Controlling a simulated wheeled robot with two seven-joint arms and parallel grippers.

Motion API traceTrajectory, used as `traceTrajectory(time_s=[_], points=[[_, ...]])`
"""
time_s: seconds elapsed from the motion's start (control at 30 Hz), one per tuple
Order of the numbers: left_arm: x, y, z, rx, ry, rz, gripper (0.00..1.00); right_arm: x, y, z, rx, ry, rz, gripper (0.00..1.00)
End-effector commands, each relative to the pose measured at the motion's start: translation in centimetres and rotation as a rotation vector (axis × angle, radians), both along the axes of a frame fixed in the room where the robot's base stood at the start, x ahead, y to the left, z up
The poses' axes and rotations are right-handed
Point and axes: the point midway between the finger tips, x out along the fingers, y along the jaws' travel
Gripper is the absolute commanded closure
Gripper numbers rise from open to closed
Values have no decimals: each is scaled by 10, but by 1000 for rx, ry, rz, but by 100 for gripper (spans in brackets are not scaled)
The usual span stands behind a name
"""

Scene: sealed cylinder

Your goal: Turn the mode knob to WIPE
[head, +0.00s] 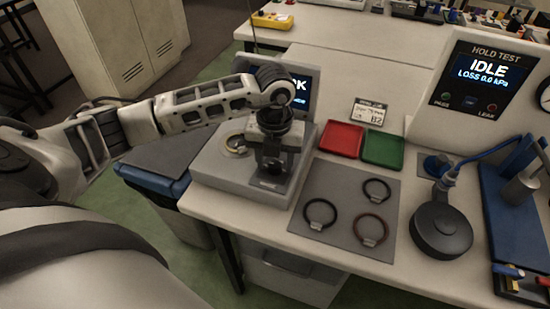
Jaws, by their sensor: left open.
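My left arm reaches in from the left, and my left gripper (271,168) points down over the front right part of a grey bench device (218,172). The gripper is open, with its fingers low over the device's top. I cannot make out the mode knob; the gripper may hide it. The device's screen (299,88) stands behind my wrist, mostly covered, with only the end of a word, "K", readable. My right gripper is not in view.
Right of the device are a red tray (341,139), a green tray (383,147) and a grey mat (345,188) with three rings. Further right are a black round lid-like part (441,228), a blue fixture (515,215) and a hold-test panel (488,77) reading IDLE.

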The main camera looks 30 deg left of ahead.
Motion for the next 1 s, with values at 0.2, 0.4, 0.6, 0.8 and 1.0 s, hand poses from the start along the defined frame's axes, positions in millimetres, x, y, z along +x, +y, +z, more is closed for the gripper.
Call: traceTrajectory(time_s=[0.2,0.4,0.6,0.8,1.0], points=[[0,0,0,0,0,0,54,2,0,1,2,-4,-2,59],[0,0,0,0,0,0,96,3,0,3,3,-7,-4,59],[0,0,0,0,-1,-9,96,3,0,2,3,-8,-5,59],[1,0,-1,1,-3,-73,96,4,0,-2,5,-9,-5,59],[1,1,-2,2,-4,-208,96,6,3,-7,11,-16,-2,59]])
